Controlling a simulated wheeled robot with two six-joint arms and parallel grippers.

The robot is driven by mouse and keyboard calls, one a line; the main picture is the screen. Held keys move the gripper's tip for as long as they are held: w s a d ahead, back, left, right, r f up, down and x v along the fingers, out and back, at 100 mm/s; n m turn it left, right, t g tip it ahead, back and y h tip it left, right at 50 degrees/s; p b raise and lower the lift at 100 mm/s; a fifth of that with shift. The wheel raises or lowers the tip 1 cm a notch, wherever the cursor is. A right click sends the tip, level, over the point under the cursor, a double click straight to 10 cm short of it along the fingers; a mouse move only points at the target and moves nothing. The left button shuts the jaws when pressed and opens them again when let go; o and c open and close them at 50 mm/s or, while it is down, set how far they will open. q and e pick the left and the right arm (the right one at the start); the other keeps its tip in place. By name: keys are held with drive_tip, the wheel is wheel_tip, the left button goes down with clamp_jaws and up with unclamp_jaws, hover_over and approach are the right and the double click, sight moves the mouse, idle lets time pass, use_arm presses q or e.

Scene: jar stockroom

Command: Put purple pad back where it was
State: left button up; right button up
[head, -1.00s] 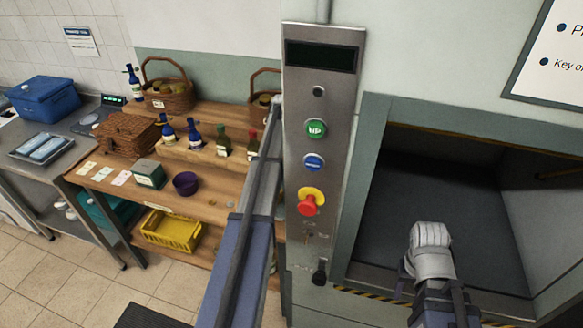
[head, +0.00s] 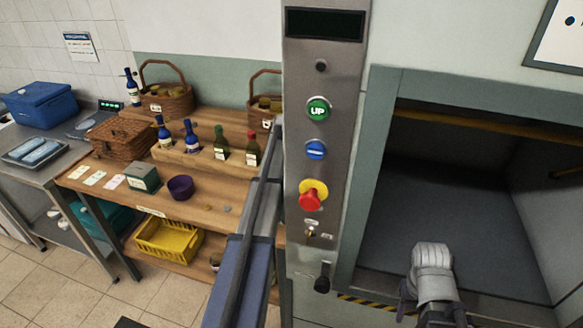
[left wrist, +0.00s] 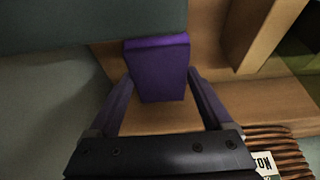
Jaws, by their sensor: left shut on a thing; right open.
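The purple pad (left wrist: 158,66) shows in the left wrist view as a small block with a dark purple face. My left gripper (left wrist: 159,78) is shut on it, one finger at each side. A wooden surface lies behind the pad and a grey-green surface is close to it at the upper left. In the head view my left arm reaches up beside the control panel, and its gripper and the pad are hidden. My right gripper (head: 432,258) is open in front of the lift opening, seen from behind; I see nothing held in it.
The metal control panel (head: 321,140) has buttons and a red stop knob (head: 311,199). The lift compartment (head: 450,215) looks empty. On the left, a wooden shelf (head: 195,203) bears bottles, baskets, a green box (head: 144,178) and a purple bowl (head: 180,187). A yellow crate (head: 168,242) stands below.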

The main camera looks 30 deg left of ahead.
use_arm(q)
wheel_tip(320, 180, down, 2)
drive_tip(key=shift+f+b, duration=0.15)
drive_tip(key=shift+b, duration=0.5)
use_arm(e)
wheel_tip(320, 180, down, 2)
use_arm(q)
drive_tip(key=o, duration=1)
use_arm(e)
drive_tip(key=shift+f, duration=0.15)
use_arm(q)
drive_tip(key=p+v, duration=1.1)
drive_tip(key=v, duration=0.1)
use_arm(e)
wheel_tip(320, 180, up, 11)
drive_tip(key=shift+r, duration=0.2)
use_arm(q)
drive_tip(key=shift+r, duration=0.2)
